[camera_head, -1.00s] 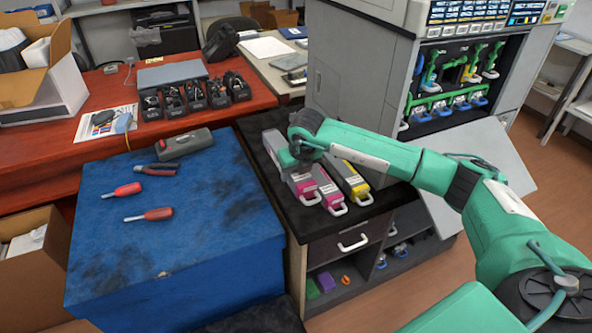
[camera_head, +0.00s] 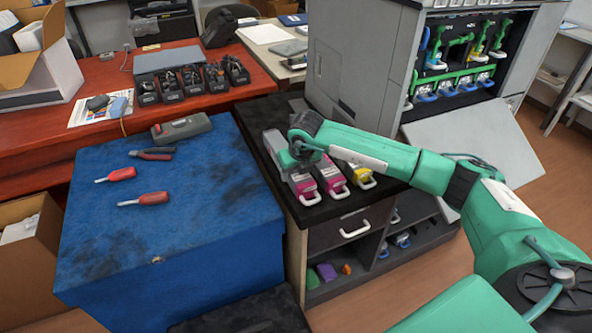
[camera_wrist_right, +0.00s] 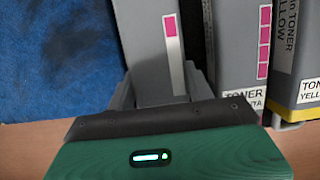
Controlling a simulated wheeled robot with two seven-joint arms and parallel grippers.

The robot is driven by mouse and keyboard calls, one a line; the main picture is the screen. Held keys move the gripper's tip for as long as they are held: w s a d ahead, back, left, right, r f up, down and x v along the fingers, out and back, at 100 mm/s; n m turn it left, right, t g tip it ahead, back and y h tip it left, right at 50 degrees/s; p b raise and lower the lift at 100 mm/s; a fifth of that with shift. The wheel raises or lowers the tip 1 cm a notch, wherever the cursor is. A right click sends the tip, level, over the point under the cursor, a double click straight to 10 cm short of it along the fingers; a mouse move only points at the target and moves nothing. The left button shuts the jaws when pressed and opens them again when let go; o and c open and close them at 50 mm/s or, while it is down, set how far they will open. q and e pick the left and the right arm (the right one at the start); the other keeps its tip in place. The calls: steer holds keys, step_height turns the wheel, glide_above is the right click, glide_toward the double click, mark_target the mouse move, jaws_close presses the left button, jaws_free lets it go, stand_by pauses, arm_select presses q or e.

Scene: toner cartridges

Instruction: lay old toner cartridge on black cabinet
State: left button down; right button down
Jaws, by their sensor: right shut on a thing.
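A grey toner cartridge with a magenta end (camera_head: 302,188) is at the left of a row over the black cabinet (camera_head: 272,170). It lies lengthwise, handle toward the front edge; whether it touches the top I cannot tell. My right gripper (camera_head: 297,157) is shut on it from above, and the wrist view shows the grey body (camera_wrist_right: 148,45) between the fingers (camera_wrist_right: 150,92). Beside it are a second magenta cartridge (camera_head: 333,180) and a yellow one (camera_head: 358,175), partly hidden by my arm. Which is old I cannot read. My left gripper is not in view.
A blue workbench (camera_head: 190,235) with red screwdrivers (camera_head: 145,199), pliers (camera_head: 152,154) and a grey case (camera_head: 181,129) adjoins on the left. The open printer (camera_head: 365,60) stands behind, its lowered door (camera_head: 470,140) at the right. The cabinet's front corner is bare.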

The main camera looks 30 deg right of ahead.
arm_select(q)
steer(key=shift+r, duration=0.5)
arm_select(e)
steer(key=shift+f, duration=0.25)
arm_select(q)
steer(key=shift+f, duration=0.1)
arm_select(e)
steer(key=shift+f, duration=0.1)
steer(key=shift+f+b, duration=0.25)
steer(key=shift+b, duration=0.1)
steer(key=shift+c, duration=2.4)
jaws_free()
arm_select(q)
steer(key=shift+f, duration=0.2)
arm_select(e)
steer(key=shift+f, duration=0.1)
